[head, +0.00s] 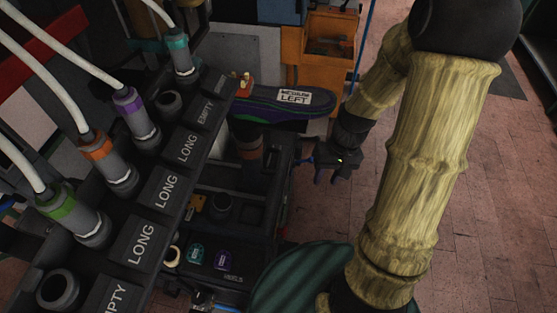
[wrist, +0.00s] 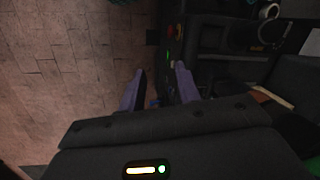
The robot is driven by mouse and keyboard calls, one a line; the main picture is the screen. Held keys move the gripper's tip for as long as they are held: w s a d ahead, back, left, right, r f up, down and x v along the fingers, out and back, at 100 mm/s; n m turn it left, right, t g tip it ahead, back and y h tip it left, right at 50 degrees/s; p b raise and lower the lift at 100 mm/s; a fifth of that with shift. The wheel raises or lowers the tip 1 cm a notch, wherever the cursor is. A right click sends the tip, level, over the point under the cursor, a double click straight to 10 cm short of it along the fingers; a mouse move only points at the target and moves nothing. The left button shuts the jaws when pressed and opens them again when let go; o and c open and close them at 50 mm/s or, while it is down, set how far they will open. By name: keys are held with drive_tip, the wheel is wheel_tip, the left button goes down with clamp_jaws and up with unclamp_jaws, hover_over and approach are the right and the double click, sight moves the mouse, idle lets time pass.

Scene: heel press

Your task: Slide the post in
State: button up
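A dark shoe form with a purple edge and a label reading MEDIUM LEFT (head: 308,96) lies level at the top of the machine. A small orange-red block with pale pegs (head: 244,86) sits at that end. I cannot tell which part is the post. My gripper (head: 327,178) is to the right of the machine, below the form's right end and apart from it. In the wrist view its two purple fingers (wrist: 160,92) stand apart with nothing seen gripped between them.
A sloping black rack on the left has LONG (head: 187,148) and EMPTY labels and several hose-fed cylinders, such as a purple-collared one (head: 130,105). A lower tray marked HEELS (head: 233,278) holds teal and purple pieces. An orange cabinet (head: 322,50) stands behind. Brick floor (head: 480,200) lies right.

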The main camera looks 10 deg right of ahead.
sight(278, 161)
drive_tip(key=w+f+m+y, duration=0.1)
drive_tip(key=w+f+y, duration=0.3)
drive_tip(key=f+y, duration=0.35)
drive_tip(key=w+d+m+t+y+p, duration=0.1)
drive_tip(key=w+d+m+t+y, duration=0.1)
drive_tip(key=w+d+t+y, duration=0.3)
drive_tip(key=shift+f+t, duration=0.35)
drive_tip(key=shift+t, duration=0.05)
drive_tip(key=shift+a, duration=0.1)
drive_tip(key=p+x, duration=0.5)
drive_tip(key=x, duration=1.2)
drive_tip(key=shift+a, duration=0.15)
drive_tip(key=shift+c, duration=0.4)
